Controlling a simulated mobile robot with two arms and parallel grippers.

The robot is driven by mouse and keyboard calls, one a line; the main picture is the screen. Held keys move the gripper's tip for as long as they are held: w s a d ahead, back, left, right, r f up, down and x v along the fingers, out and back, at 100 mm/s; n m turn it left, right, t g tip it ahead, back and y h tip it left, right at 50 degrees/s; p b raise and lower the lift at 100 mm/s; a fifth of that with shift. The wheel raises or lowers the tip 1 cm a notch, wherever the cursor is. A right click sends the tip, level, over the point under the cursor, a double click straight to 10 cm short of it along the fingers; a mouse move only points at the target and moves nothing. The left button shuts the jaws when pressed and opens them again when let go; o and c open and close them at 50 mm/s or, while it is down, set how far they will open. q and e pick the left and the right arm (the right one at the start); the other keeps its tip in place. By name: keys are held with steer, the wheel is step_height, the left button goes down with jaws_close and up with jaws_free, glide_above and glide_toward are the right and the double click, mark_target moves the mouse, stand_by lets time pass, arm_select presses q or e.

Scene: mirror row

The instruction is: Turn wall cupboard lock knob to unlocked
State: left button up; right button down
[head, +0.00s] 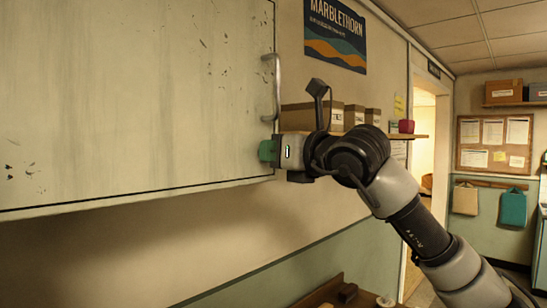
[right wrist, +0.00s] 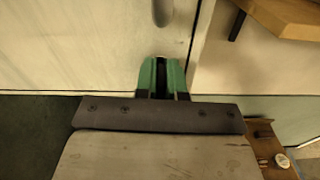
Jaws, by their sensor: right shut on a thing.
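The wall cupboard (head: 130,100) fills the left of the head view, its pale worn door shut. A metal handle (head: 277,88) stands at the door's right edge and shows in the right wrist view (right wrist: 162,12). My right gripper (head: 266,151) is at the door's lower right corner, below the handle. In the right wrist view its green fingers (right wrist: 162,78) are shut on the lock knob, against the door. The knob is mostly hidden between them; its turned position cannot be told. My left gripper is not in view.
A wall shelf (head: 405,136) with boxes (head: 354,116) and a pink pot (head: 406,126) is just right of the cupboard, behind my right arm. A wooden surface (head: 345,295) with small items is below. A doorway (head: 425,150) opens farther right.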

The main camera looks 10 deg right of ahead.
steer(key=m+b, duration=0.1)
steer(key=b, duration=0.1)
steer(key=m+b, duration=0.3)
steer(key=m, duration=0.1)
steer(key=shift+f+b, duration=0.25)
steer(key=shift+b, duration=0.15)
steer(key=m+b, duration=0.2)
steer(key=m, duration=0.1)
steer(key=shift+d+m+b, duration=0.1)
steer(key=shift+m+b, duration=0.2)
steer(key=shift+b, duration=0.1)
steer(key=m+b, duration=0.3)
steer(key=m, duration=0.1)
steer(key=shift+m, duration=0.3)
steer(key=shift+w+r+m+b, duration=0.1)
steer(key=shift+m+b, duration=0.8)
steer(key=shift+m, duration=1)
steer(key=c, duration=1.2)
jaws_free()
